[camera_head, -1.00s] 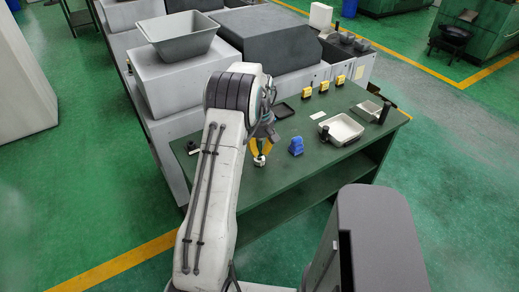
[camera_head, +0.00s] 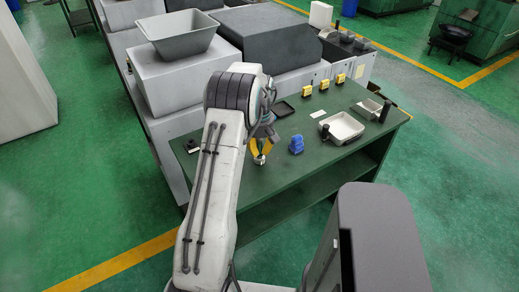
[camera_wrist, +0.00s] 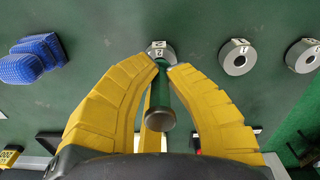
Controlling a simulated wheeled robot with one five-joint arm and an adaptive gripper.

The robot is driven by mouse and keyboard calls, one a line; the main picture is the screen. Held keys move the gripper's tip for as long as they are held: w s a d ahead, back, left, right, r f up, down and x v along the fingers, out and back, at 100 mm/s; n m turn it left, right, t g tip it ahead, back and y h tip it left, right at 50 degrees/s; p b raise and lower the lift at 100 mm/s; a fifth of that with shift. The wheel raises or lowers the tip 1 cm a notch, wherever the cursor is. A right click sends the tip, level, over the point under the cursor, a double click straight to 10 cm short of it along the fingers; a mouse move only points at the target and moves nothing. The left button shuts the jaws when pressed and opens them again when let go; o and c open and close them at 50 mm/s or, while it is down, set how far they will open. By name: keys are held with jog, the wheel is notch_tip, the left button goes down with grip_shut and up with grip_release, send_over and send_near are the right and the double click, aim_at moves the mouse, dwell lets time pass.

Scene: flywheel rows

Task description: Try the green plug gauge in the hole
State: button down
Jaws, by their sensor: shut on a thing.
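The green plug gauge (camera_wrist: 160,92) is between the yellow fingers of my gripper (camera_wrist: 160,72), with its round metal end towards the wrist camera. Its far end meets a grey metal ring (camera_wrist: 161,50) with a label on top. I cannot tell whether its tip is inside the ring's hole. Two more grey rings with holes lie to the right in the wrist view, one in the middle (camera_wrist: 237,57) and one near the edge (camera_wrist: 303,56). In the head view my gripper (camera_head: 260,152) points down over the green bench, and the ring (camera_head: 259,161) shows just below the fingers.
The green bench (camera_head: 300,175) holds a blue ridged object (camera_head: 296,144) right of my gripper, a light tray (camera_head: 345,128) further right and a smaller tray (camera_head: 367,109) behind it. Several yellow blocks (camera_head: 323,86) line the back. Grey machines stand behind the bench.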

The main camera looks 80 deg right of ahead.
aim_at(260, 142)
jog(key=shift+f, duration=0.35)
dwell(0.3)
jog(key=shift+r, duration=0.3)
dwell(1.0)
jog(key=shift+r+p, duration=1.25)
jog(key=shift+r, duration=0.5)
